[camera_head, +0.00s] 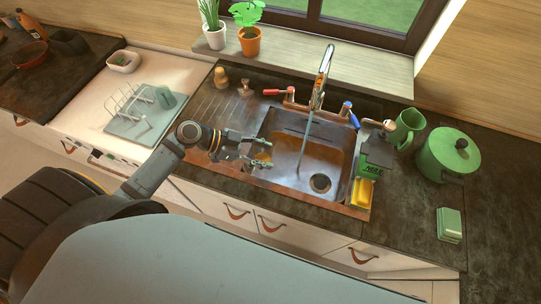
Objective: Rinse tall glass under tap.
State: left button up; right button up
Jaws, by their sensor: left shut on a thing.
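My left gripper (266,152) reaches in from the left over the left rim of the sink (285,178). It is shut on a small, see-through, amber-tinted thing (261,158), which I take to be the tall glass; its outline is hard to make out. The tap (321,80) stands behind the sink, and a thin stream of water (305,145) falls from it into the basin. The gripper and the held thing are left of the stream, apart from it. The round drain (320,183) shows in the basin floor. My right gripper is not in view.
A dish rack (140,105) is at left. The ribbed drainboard (225,105) is mostly clear.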

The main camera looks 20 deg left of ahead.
pick_arm(q)
jog(key=shift+w+f, duration=0.1)
jog(key=shift+w, duration=0.1)
jog(key=shift+w+d+f+b, duration=0.15)
jog(key=shift+w+b, duration=0.1)
jog(key=shift+b, duration=0.15)
jog(key=w+d+f+b, duration=0.1)
jog(key=w+d+b, duration=0.5)
jog(key=w+d, duration=0.3)
jog(key=shift+w+d+f, duration=0.15)
jog(key=shift+w+f, duration=0.2)
jog(key=shift+w, duration=0.55)
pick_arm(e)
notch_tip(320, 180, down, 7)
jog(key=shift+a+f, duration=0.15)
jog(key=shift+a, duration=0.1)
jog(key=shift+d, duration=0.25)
pick_arm(q)
jog(key=shift+s, duration=0.1)
